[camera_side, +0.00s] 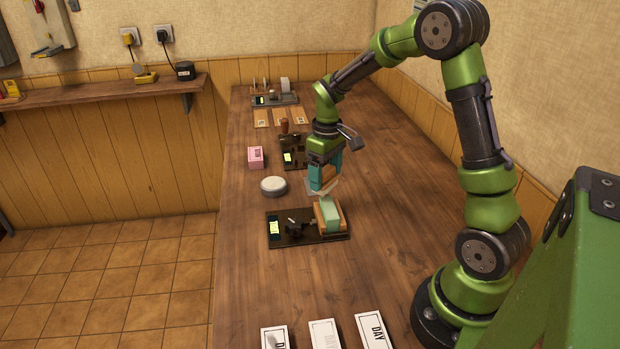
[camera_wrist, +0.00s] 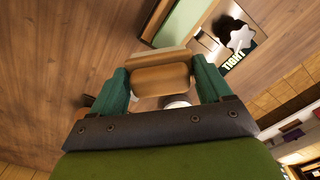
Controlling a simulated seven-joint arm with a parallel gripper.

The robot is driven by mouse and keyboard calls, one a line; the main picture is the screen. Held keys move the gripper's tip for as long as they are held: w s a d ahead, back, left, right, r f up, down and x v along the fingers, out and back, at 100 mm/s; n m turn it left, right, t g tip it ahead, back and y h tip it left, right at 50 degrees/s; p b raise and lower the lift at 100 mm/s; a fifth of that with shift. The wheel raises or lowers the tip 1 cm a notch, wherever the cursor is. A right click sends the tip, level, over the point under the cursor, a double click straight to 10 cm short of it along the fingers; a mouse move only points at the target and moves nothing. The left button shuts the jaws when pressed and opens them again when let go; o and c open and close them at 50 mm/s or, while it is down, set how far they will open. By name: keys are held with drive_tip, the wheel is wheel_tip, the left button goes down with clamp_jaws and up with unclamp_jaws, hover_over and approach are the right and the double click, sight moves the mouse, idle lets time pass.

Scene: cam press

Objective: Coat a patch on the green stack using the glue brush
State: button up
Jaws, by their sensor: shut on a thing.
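My gripper (camera_side: 322,182) has teal fingers and is shut on the glue brush (camera_side: 324,190). In the wrist view the brush (camera_wrist: 160,79) is a tan wooden block between both fingers (camera_wrist: 160,90). The green stack (camera_side: 329,213) stands between wooden jaws on a dark press base in the side view. The brush is just above and slightly behind the stack; contact between them cannot be told. The green stack (camera_wrist: 184,22) also shows at the top of the wrist view. The brush's bristles are not clear.
The dark press (camera_side: 292,236) has a lit display, reading "TIGHT" in the wrist view. A round pale pot (camera_side: 273,186) and a pink box (camera_side: 256,157) stand to the left. More fixtures (camera_side: 275,99) stand farther back. White "DAY" cards (camera_side: 373,332) lie at the front.

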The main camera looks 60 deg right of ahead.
drive_tip(key=shift+r, duration=2.9)
